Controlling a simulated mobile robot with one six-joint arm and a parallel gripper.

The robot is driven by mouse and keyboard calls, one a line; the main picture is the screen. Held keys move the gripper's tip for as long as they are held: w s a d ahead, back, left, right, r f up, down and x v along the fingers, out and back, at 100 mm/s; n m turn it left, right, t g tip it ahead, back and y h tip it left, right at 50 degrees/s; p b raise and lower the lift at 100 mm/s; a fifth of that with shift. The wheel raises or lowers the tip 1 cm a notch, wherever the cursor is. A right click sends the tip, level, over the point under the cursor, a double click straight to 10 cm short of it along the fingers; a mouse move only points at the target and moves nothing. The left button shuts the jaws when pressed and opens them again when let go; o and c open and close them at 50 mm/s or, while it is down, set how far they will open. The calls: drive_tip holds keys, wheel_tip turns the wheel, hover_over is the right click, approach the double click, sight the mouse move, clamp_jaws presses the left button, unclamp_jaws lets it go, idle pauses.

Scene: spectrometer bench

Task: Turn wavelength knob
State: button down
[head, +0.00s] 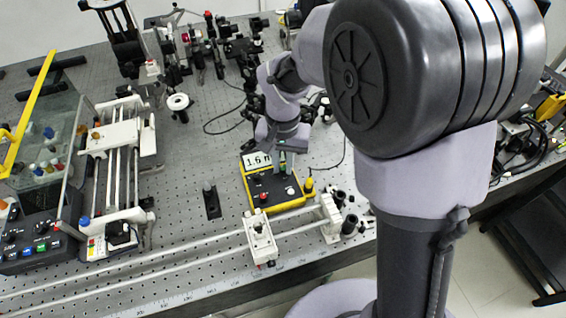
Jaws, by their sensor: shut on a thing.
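A yellow-edged box with a black top (277,207) sits on the perforated bench, and its display (257,161) shows what reads as 1.6 with a partly hidden sign after it. A red knob (263,197) and a pale round knob (290,190) are on its top. My gripper (283,170) reaches down onto the back part of this box, right of the display. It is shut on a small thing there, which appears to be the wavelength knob. The fingers and wrist hide most of it, so its angle cannot be told.
A yellow-topped post (309,185) stands at the box's right edge. A white carriage (261,241) on long rails lies in front. A white slide stage (112,135) stands at the left, with optics (178,102) and cables behind.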

sight(283, 168)
drive_tip(key=m, duration=0.5)
drive_tip(key=shift+b, duration=0.4)
drive_tip(key=shift+m+b, duration=0.4)
drive_tip(key=shift+m, duration=2.1)
drive_tip(key=c, duration=1.3)
unclamp_jaws()
drive_tip(key=shift+c, duration=0.2)
wheel_tip(283, 168, up, 18)
drive_tip(key=p, duration=0.7)
drive_tip(key=shift+f, duration=0.25)
